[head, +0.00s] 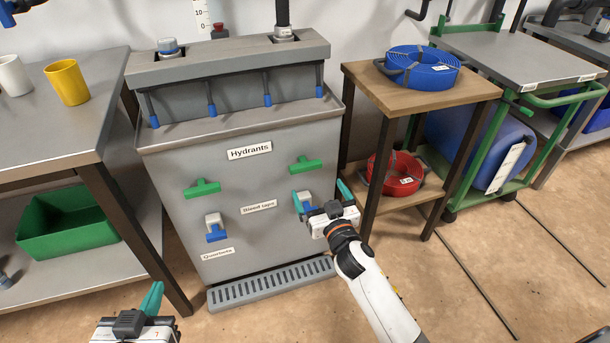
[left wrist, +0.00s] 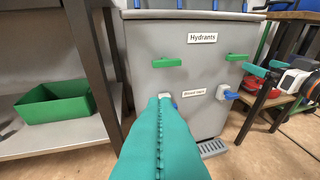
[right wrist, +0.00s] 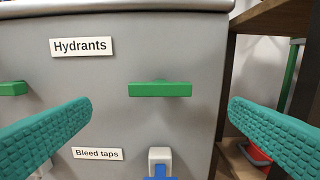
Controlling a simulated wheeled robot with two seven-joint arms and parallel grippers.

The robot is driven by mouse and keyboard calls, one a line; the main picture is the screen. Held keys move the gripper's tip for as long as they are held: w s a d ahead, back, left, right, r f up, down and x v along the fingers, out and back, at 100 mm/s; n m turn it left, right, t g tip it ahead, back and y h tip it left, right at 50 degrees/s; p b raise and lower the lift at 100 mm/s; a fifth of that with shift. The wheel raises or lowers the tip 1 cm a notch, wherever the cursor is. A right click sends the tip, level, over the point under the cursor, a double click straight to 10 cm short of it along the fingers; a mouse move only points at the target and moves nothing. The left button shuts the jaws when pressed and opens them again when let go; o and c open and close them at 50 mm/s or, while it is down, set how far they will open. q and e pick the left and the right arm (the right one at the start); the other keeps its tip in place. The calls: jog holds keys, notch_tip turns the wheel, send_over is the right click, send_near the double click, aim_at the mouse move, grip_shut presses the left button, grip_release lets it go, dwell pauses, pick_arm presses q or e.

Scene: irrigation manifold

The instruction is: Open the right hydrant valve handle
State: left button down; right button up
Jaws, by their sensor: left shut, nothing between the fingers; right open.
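The right hydrant handle (head: 305,164) is a green horizontal bar on the front of the grey cabinet, right of the "Hydrants" label. In the right wrist view the handle (right wrist: 160,89) lies level, between my spread fingers and further off. My right gripper (head: 321,197) is open and empty, in front of the cabinet's right side, and touches nothing that I can see. The handle also shows in the left wrist view (left wrist: 237,57). My left gripper (head: 153,298) is shut and empty, low at the front left, away from the cabinet (head: 170,165).
A matching left green handle (head: 202,188) sits left of the label. Two blue-and-white bleed taps are below, the left one (head: 215,228) in clear view. A wooden stand (head: 450,92) with hoses is at right, a grey bench (head: 60,120) at left.

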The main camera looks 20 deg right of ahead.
aim_at(307, 169)
jog(key=w+b, duration=0.1)
jog(key=w, duration=0.4)
jog(key=shift+w+a, duration=0.1)
jog(key=shift+w, duration=0.15)
jog(key=w+b, duration=0.1)
jog(key=w, duration=0.3)
jog(key=shift+w+a+f, duration=0.1)
jog(key=shift+w, duration=0.2)
pick_arm(q)
notch_tip(307, 169, up, 9)
jog(key=d+t+h, duration=0.1)
jog(key=t+h, duration=0.1)
jog(key=t, duration=0.5)
jog(key=shift+w+d+r, duration=0.15)
jog(key=shift+w+d, duration=0.25)
jog(key=shift+w, duration=0.05)
pick_arm(e)
jog(key=shift+w, duration=0.4)
jog(key=c, duration=0.9)
